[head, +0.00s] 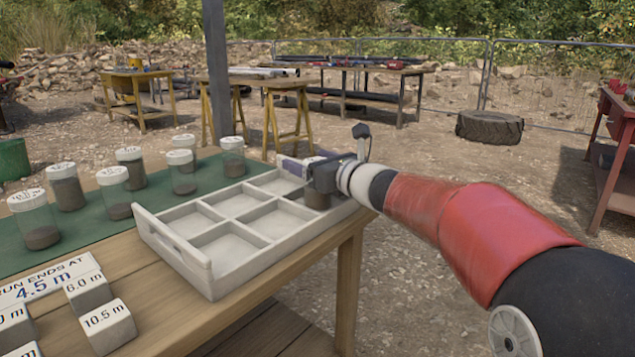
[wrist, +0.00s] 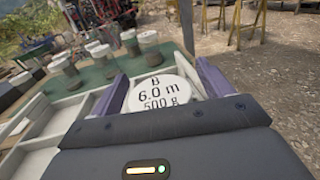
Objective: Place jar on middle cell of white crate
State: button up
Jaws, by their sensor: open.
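The jar (head: 316,198), with dark contents, appears to stand in the right-end cell of the crate's near row. Its white lid (wrist: 158,97) reads "8 6.0 m 500 g" in the wrist view. My gripper (head: 318,176) is open above it, its purple fingers (wrist: 160,92) on either side of the lid. The gripper hides much of the jar in the head view, so finger contact cannot be told. The white crate (head: 213,277) lies on the table, with two rows of three cells. The middle cells (head: 277,221) of both rows are empty, as are the others I can see.
Several lidded jars of soil, one of them a front jar (head: 38,222), stand on a green mat (head: 97,238) behind the crate. White labelled blocks (head: 107,326) and a sign (head: 50,283) sit at the near left. The wooden table's edge (head: 300,260) runs close along the crate's near side.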

jog(key=c, duration=1.3)
jog(key=shift+c, duration=1.3)
jog(key=shift+r, duration=0.1)
jog(key=shift+r, duration=0.1)
